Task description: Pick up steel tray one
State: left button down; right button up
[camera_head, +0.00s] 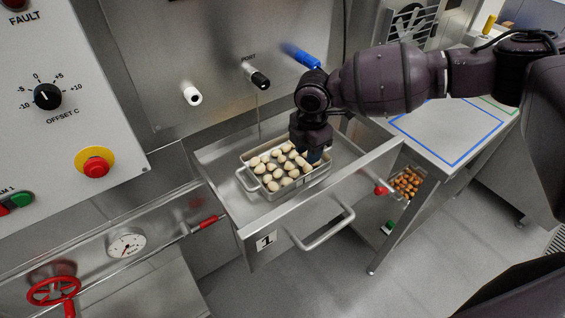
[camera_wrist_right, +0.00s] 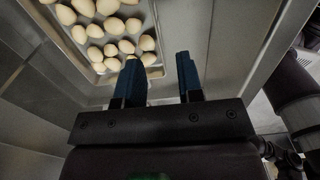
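Steel tray one (camera_head: 268,195) is a shallow metal tray holding several pale round pasta pieces. It sits in the open steel drawer (camera_head: 222,164) marked 1, and its left handle shows. The right end of the tray is partly hidden behind my right gripper (camera_head: 314,155). In the right wrist view the fingers of the right gripper (camera_wrist_right: 158,78) are apart with nothing between them. The tray (camera_wrist_right: 158,42) lies at upper left there, its corner close to the left finger. Contact cannot be told. My left gripper is not in view.
The drawer's front wall with its bar handle (camera_head: 322,232) stands near the tray. A lower container of orange pieces (camera_head: 405,184) is at right. A table with a blue outline (camera_head: 440,127) lies further right. A control panel (camera_head: 60,110) and red valve wheel (camera_head: 54,291) are at left.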

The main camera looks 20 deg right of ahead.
send_over(303, 177)
jog(key=f, duration=0.4)
jog(key=shift+s+d+f+b, duration=0.2)
jog(key=shift+d+f+b, duration=0.1)
jog(key=shift+f, duration=0.1)
jog(key=shift+w+a+f+b, duration=0.1)
jog(key=shift+w+f+b, duration=0.1)
jog(key=shift+f, duration=1.3)
jog(key=shift+w+a+f+b, duration=0.1)
jog(key=shift+w+f+b, duration=0.1)
jog(key=shift+f, duration=1.3)
grip_shut()
jog(key=shift+r, duration=0.1)
